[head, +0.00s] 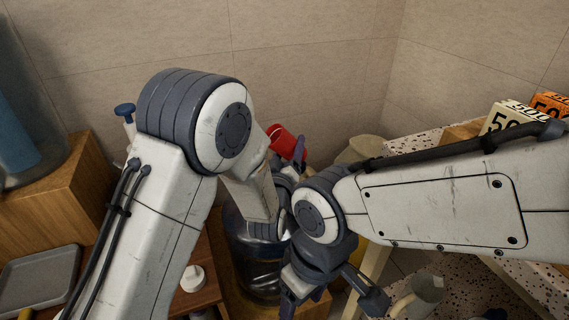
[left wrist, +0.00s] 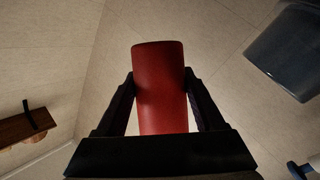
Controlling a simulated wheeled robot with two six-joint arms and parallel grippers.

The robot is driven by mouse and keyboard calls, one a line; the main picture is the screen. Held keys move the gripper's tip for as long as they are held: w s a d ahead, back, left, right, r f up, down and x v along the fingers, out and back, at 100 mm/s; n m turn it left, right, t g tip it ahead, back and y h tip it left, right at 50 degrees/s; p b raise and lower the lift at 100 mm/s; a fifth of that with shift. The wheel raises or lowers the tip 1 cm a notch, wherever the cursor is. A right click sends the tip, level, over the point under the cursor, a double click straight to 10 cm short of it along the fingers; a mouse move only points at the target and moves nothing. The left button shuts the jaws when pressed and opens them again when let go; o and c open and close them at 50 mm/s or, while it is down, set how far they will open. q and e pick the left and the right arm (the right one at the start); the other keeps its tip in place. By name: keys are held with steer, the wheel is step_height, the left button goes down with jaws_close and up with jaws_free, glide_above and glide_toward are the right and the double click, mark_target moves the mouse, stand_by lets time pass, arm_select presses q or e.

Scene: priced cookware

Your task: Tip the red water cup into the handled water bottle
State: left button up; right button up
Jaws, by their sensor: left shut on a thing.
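The red water cup (head: 284,141) shows behind my left arm in the head view, tilted and partly hidden. My left gripper (head: 289,171) is shut on it. In the left wrist view the red cup (left wrist: 160,90) sits between the two fingers (left wrist: 160,105). A large clear, dark-tinted bottle (head: 250,255) stands below, on a wooden surface. Both arms hide its top, so I cannot see its mouth or handle, or whether the cup is over it. My right gripper (head: 332,292) is at the bottle's right side, its fingers spread and apparently empty.
A large bluish container (head: 25,110) stands on a wooden block (head: 70,180) at left. A grey tray (head: 40,280) and a white round piece (head: 193,278) lie lower left. A pale mug (head: 425,292) is at lower right. Price cards (head: 512,116) stand on the speckled counter.

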arm_select(q)
steer(key=n+t+b, duration=0.1)
steer(key=b, duration=0.1)
steer(key=f+n+t+b, duration=0.1)
steer(key=n+b, duration=0.1)
steer(key=n+t+b, duration=0.1)
steer(key=n+b, duration=0.1)
steer(key=shift+w+d+f+y+b, duration=0.1)
steer(key=shift+d+f+y+b, duration=0.15)
steer(key=shift+d+y+b, duration=0.15)
steer(key=n+t+y+b, duration=0.1)
steer(key=n+b, duration=0.2)
steer(key=b, duration=0.1)
steer(key=n+t+y+b, duration=0.1)
steer(key=n+y+b, duration=0.1)
steer(key=b, duration=0.3)
steer(key=a+n+y+b, duration=0.1)
steer(key=n+b, duration=0.2)
steer(key=b, duration=0.2)
steer(key=shift+f+n+t+y, duration=0.3)
steer(key=shift+n+t+y, duration=0.1)
steer(key=shift+s+a+r+n+y+b, duration=0.1)
steer(key=shift+s+r+n+y+b, duration=0.2)
steer(key=shift+n+y+b, duration=0.4)
steer(key=shift+w+a+r+n, duration=0.1)
steer(key=shift+r+n, duration=0.25)
steer(key=shift+n, duration=0.15)
jaws_close()
stand_by(2.6)
